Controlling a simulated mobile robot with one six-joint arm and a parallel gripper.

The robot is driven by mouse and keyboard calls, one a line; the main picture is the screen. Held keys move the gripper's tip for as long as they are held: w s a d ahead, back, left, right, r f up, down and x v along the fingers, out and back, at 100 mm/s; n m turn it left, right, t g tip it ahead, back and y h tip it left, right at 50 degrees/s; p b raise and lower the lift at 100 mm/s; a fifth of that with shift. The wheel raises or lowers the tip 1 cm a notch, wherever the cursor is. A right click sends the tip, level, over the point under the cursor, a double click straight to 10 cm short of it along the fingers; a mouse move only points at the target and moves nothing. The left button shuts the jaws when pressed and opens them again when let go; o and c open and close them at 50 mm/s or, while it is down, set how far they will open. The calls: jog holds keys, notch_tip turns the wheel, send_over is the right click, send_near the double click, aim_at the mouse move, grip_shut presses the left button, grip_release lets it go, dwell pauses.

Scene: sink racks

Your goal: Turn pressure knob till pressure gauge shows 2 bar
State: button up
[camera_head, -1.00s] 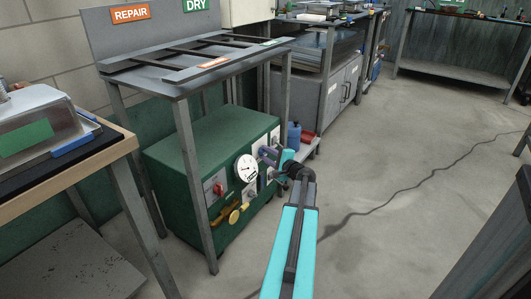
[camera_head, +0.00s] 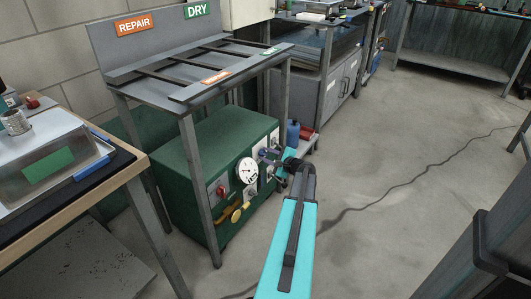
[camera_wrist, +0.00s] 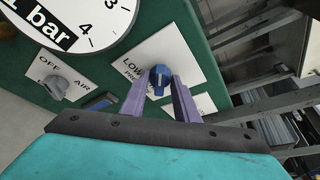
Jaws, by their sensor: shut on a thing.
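The pressure knob (camera_wrist: 160,74) is blue, on a white plate partly reading "LOW", in the wrist view. My gripper (camera_wrist: 158,84) has its two purple fingers on either side of the knob, shut on it. The gripper also shows in the head view (camera_head: 272,156), at the front of the green box, hiding the knob there. The pressure gauge (camera_head: 247,171) is a round white dial left of the gripper. The gauge (camera_wrist: 75,18) is cut off in the wrist view, showing "bar", 3 and 4. Its needle reading is too small to tell.
The green box (camera_head: 205,150) stands under a grey rack table (camera_head: 160,88). A red knob (camera_head: 221,191) and a yellow valve handle (camera_head: 237,214) are on its front. A grey OFF/AIR knob (camera_wrist: 60,88) sits left of the blue knob. Floor (camera_head: 400,215) is open at right.

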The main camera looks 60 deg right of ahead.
jog(key=shift+s+d+r+m+g+y+p, duration=0.15)
jog(key=shift+m+y+p, duration=0.45)
jog(key=shift+p, duration=1.45)
jog(key=shift+w+d+m+g+y+p, duration=0.15)
jog(key=shift+m+p, duration=0.75)
jog(key=shift+p, duration=1.1)
jog(key=shift+c, duration=0.2)
jog(key=shift+s+m+y+p, duration=0.1)
jog(key=shift+m+y+p, duration=0.7)
jog(key=shift+p, duration=1.65)
dwell(1.3)
